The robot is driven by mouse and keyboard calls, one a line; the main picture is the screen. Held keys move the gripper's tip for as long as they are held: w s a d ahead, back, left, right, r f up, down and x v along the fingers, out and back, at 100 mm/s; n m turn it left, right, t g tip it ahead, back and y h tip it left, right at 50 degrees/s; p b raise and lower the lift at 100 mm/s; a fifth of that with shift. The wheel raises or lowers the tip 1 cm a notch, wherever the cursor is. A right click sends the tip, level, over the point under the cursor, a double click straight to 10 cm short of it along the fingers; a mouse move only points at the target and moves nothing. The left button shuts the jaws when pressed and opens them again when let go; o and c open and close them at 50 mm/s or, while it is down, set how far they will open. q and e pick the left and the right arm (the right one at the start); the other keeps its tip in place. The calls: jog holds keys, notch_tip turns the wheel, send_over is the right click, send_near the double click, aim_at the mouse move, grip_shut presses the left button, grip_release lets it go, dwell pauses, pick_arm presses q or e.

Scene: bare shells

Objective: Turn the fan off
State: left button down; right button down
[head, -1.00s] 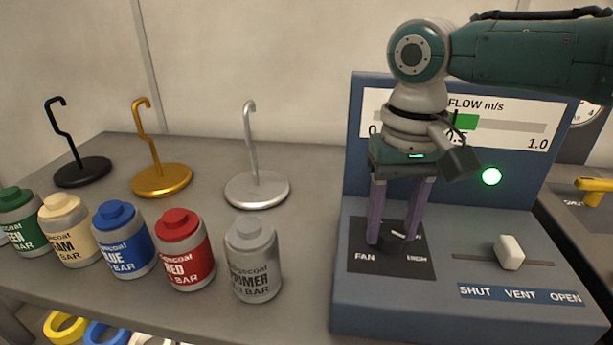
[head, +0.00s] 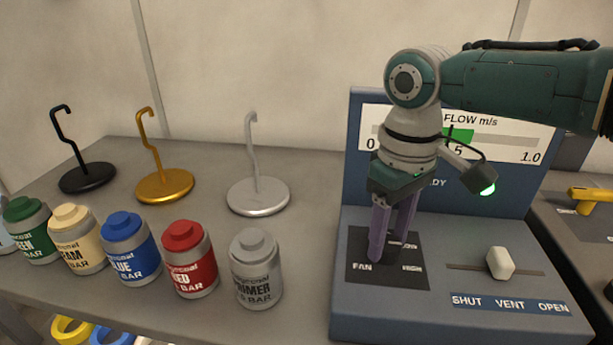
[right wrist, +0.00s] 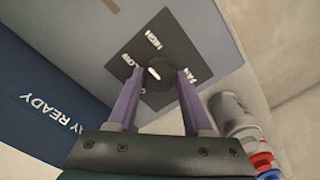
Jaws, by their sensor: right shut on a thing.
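The fan knob (right wrist: 155,74) is a small dark dial with a white mark on a black plate (head: 410,272). The plate reads FAN, LOW and HIGH; another label is mostly hidden in the right wrist view. My right gripper (head: 390,245) comes down from above, its purple fingers shut on the knob. In the right wrist view the fingers (right wrist: 157,85) stand on either side of it. I cannot tell which label the white mark points to. The fan panel (head: 380,315) is blue-grey, with a flow gauge (head: 505,148) whose green band is partly hidden. My left gripper is out of view.
A white slider (head: 500,263) sits right of the knob above SHUT, VENT, OPEN. Several paint cans, including a grey primer can (head: 256,270), and hooked stands stand left of the panel. A yellow handle (head: 590,195) is at far right.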

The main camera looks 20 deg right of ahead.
aim_at(388, 243)
jog(key=n, duration=0.4)
jog(key=shift+n+p, duration=0.3)
jog(key=shift+p, duration=0.1)
jog(key=n, duration=0.4)
jog(key=shift+n, duration=0.3)
jog(key=n, duration=0.4)
jog(key=shift+n, duration=0.3)
jog(key=shift+r+n, duration=0.1)
jog(key=shift+n, duration=2)
jog(key=shift+a, duration=0.1)
jog(key=shift+c, duration=1.5)
grip_release()
notch_tip(388, 243, up, 10)
jog(key=shift+p, duration=0.4)
